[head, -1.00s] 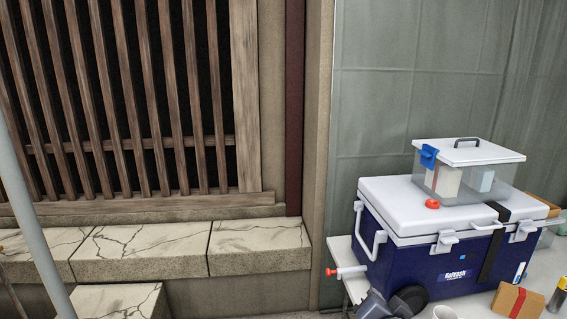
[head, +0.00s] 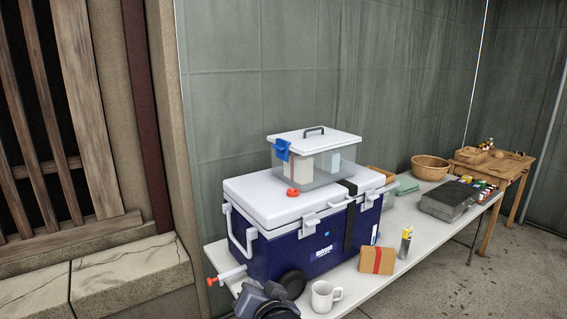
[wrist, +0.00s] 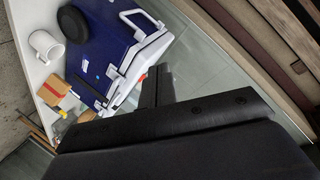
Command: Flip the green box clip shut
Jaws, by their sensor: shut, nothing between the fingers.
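No green clip shows in these frames. In the head view a clear box (head: 318,163) with a white lid (head: 314,143) and a dark handle stands on the cooler. A blue clip (head: 281,149) is at the lid's left end; it looks raised, but its exact angle is too small to tell. In the wrist view my gripper (wrist: 158,78) is shut and empty, its dark fingers together in front of the cooler's white lid edge. The clear box is not recognisable there. My gripper cannot be made out for certain in the head view.
The blue cooler (head: 290,258) has a white lid with a red cap (head: 292,192) on it. A mug (head: 325,297), a cardboard box (head: 377,261) and a spray can (head: 405,242) stand in front. A dark object (head: 262,303) is cut off below. The wall (head: 370,80) is close behind.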

